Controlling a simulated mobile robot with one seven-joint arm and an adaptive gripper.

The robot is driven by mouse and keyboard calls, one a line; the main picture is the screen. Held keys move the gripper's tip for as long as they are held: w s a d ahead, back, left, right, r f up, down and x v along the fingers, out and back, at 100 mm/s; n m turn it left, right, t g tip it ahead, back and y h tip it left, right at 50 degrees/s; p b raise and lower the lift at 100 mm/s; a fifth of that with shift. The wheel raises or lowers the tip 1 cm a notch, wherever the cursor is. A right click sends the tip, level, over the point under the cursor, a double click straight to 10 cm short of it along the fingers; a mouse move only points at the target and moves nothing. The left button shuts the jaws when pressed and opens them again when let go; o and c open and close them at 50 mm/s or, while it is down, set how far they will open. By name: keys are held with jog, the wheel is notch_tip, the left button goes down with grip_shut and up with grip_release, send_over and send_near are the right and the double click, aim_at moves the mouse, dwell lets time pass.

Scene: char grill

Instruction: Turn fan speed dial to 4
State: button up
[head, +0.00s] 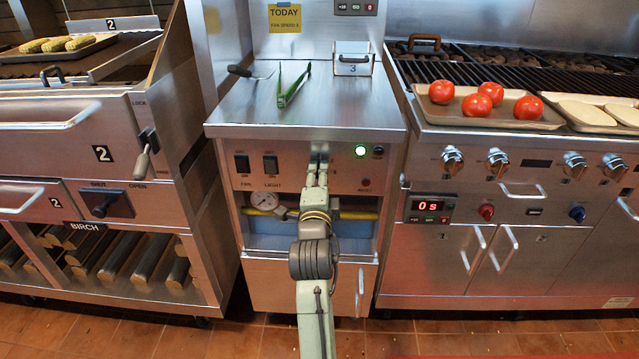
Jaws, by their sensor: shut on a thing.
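My gripper (318,165) is at the front panel of the middle steel cabinet (305,118), just under its top edge. It is shut on the fan speed dial, which the fingers and wrist almost wholly cover. The dial's pointer and most of its number marks are hidden, so I cannot tell its setting.
A yellow note (285,18) headed TODAY has a small fan speed line, seemingly 3. Tongs (292,88) and a box marked 3 (352,67) lie on the cabinet top. A yellow pipe (352,215) and gauge (264,200) are below. Grills with knobs (452,160) stand right, smoker left.

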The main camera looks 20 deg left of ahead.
jog(key=m+b, duration=0.3)
jog(key=m, duration=0.3)
jog(key=m+b, duration=0.4)
jog(key=m, duration=0.3)
jog(key=shift+a+f, duration=0.1)
jog(key=shift+f, duration=0.1)
jog(key=shift+m, duration=0.3)
jog(key=o, duration=1.1)
